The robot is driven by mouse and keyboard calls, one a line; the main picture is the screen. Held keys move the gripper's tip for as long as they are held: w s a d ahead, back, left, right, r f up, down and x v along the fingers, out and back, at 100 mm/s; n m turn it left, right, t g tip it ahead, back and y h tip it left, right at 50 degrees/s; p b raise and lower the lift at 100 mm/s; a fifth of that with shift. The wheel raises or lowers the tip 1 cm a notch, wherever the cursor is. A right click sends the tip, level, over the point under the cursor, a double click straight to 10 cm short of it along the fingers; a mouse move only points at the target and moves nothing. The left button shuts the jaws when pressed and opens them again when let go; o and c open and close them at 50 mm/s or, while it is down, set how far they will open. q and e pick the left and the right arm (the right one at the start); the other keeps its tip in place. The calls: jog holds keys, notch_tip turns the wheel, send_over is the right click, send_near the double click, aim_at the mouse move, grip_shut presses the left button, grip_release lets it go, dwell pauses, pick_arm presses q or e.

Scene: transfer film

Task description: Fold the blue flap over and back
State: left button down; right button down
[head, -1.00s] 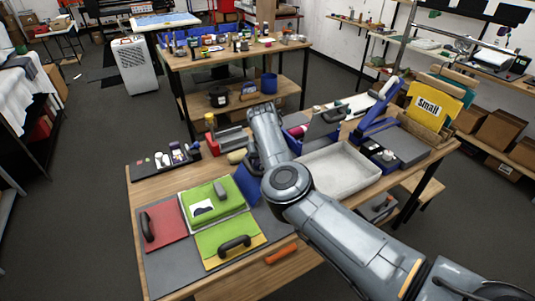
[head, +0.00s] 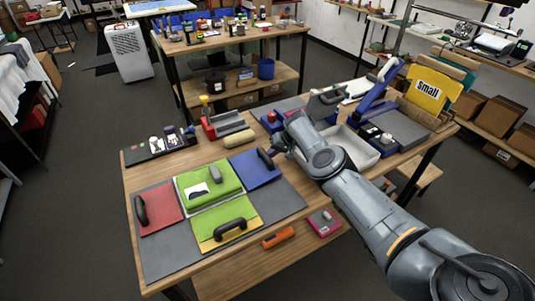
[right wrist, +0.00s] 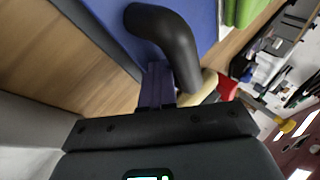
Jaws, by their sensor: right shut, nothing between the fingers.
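The blue flap (head: 262,177) lies flat on the right side of the grey mat (head: 165,254), beside the green cloth (head: 210,183). Its black curved handle (head: 265,158) stands at the flap's right edge. My right gripper (head: 277,151) is just right of this handle, shut and empty. In the right wrist view, the shut fingertips (right wrist: 158,84) are close to the handle (right wrist: 168,38), with the blue flap (right wrist: 200,22) beyond; whether they touch cannot be told. My left gripper is not in view.
A red flap (head: 162,208) and a green-yellow flap (head: 226,225), each with a black handle, lie on the mat. A white tray (head: 362,152) stands right of my right gripper. An orange-handled item (head: 278,238) lies near the front edge.

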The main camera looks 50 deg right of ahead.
jog(key=shift+d+f, duration=0.15)
jog(key=shift+f, duration=0.3)
dwell(0.3)
